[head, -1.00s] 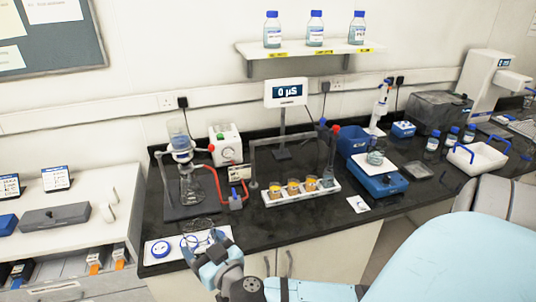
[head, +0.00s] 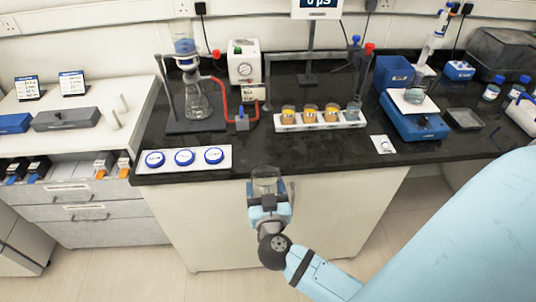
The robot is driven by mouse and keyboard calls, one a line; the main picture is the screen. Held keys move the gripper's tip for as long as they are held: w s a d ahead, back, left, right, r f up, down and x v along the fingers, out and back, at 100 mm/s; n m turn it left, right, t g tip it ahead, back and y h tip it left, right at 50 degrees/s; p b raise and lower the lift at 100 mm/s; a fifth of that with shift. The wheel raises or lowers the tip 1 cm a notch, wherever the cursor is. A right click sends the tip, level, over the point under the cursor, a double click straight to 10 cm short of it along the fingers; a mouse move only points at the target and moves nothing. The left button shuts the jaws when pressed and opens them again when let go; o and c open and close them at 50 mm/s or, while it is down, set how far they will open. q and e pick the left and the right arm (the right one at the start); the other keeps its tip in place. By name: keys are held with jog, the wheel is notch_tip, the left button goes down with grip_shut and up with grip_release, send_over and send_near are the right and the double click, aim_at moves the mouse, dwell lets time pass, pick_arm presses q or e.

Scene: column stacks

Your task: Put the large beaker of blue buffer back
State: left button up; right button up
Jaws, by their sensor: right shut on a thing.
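My right gripper (head: 268,200) is shut on a clear glass beaker (head: 267,182), held upright in front of the counter's front edge. The gripper hides the beaker's lower part, and I cannot make out blue liquid in it. A white strip (head: 169,168) with three blue round spots lies at the counter's front left, with nothing standing on it. It is left of and beyond the held beaker. Another glass beaker (head: 415,95) with pale bluish contents stands on the blue balance (head: 419,125) at right. My left gripper is not in view.
The black counter (head: 262,154) has clear room along its front. A flask stand (head: 197,127) stands behind the strip. A white rack (head: 283,128) of orange-filled cups and a blue bin (head: 392,74) are farther right. Red tubing (head: 225,96) runs beside the flask.

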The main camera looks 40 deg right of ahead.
jog(key=shift+d+f+h, duration=0.15)
jog(key=shift+f+h, duration=0.15)
jog(key=shift+f, duration=0.1)
jog(key=x, duration=1.3)
jog(key=shift+f, duration=0.1)
jog(key=shift+x, duration=0.9)
jog(key=w, duration=0.1)
jog(key=w+d+b, duration=0.1)
jog(key=shift+w+d+f, duration=0.25)
jog(key=shift+f, duration=0.15)
jog(key=shift+r, duration=0.1)
jog(key=o, duration=1)
jog(key=shift+f, duration=0.2)
